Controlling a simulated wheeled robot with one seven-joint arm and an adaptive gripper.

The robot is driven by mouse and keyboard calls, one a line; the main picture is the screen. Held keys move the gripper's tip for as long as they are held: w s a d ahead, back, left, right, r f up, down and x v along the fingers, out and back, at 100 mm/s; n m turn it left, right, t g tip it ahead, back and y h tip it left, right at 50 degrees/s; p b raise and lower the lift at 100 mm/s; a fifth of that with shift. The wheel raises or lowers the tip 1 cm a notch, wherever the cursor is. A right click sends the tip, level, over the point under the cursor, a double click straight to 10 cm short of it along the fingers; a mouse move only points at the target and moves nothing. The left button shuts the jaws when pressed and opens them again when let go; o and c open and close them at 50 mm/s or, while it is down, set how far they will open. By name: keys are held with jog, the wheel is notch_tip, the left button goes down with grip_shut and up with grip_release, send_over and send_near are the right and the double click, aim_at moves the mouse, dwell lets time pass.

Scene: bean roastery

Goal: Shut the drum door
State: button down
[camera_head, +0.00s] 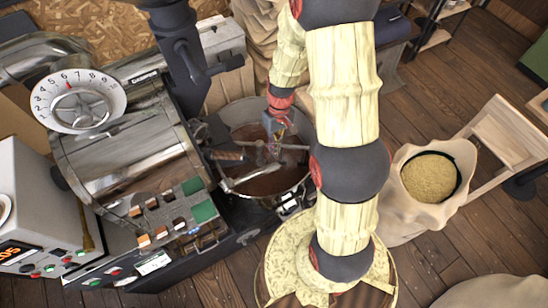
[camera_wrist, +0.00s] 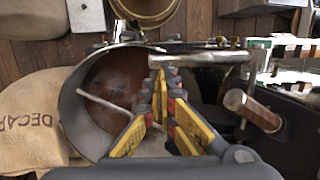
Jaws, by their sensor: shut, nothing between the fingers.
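The roaster's drum (camera_head: 130,155) is a worn metal cylinder at the left of the head view. A wooden handle (camera_head: 228,155) sticks out from its front toward the round cooling pan; it also shows in the wrist view (camera_wrist: 256,110), right of the fingers. I cannot make out the drum door itself or how far it stands open. My gripper (camera_head: 272,138) is over the cooling pan, to the right of the handle and apart from it. In the wrist view my gripper (camera_wrist: 168,80) has its yellow and dark fingers together, empty, near a metal bar (camera_wrist: 200,58).
The cooling pan (camera_head: 240,108) has a brown floor and stirring arms. A dial (camera_head: 77,100) stands above the drum, with a switch panel (camera_head: 172,215) in front. An open sack of beans (camera_head: 432,178) stands at the right. A labelled sack (camera_wrist: 30,120) lies beside the pan.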

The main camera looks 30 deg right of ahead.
aim_at(273, 164)
jog(key=shift+x, duration=2.65)
notch_tip(273, 164, down, 3)
jog(key=y+b, duration=0.1)
jog(key=b, duration=0.2)
jog(key=shift+d+r+b, duration=0.15)
jog(key=shift+b, duration=0.25)
jog(key=f+y+b, duration=0.1)
jog(key=f+b, duration=0.1)
jog(key=b, duration=0.1)
jog(key=f+y+b, duration=0.1)
jog(key=f+b, duration=0.1)
jog(key=b, duration=0.1)
jog(key=a+f+y+b, duration=0.1)
jog(key=f+y+b, duration=0.1)
jog(key=b, duration=0.1)
jog(key=shift+f, duration=0.2)
jog(key=a+f+n+y+b, duration=0.1)
jog(key=a+f+y+b, duration=0.8)
jog(key=a+f+b, duration=0.2)
jog(key=shift+a+f+g+y+b, duration=0.15)
jog(key=shift+a+g+y+b, duration=0.2)
jog(key=shift+a+b, duration=1.2)
jog(key=shift+d, duration=0.15)
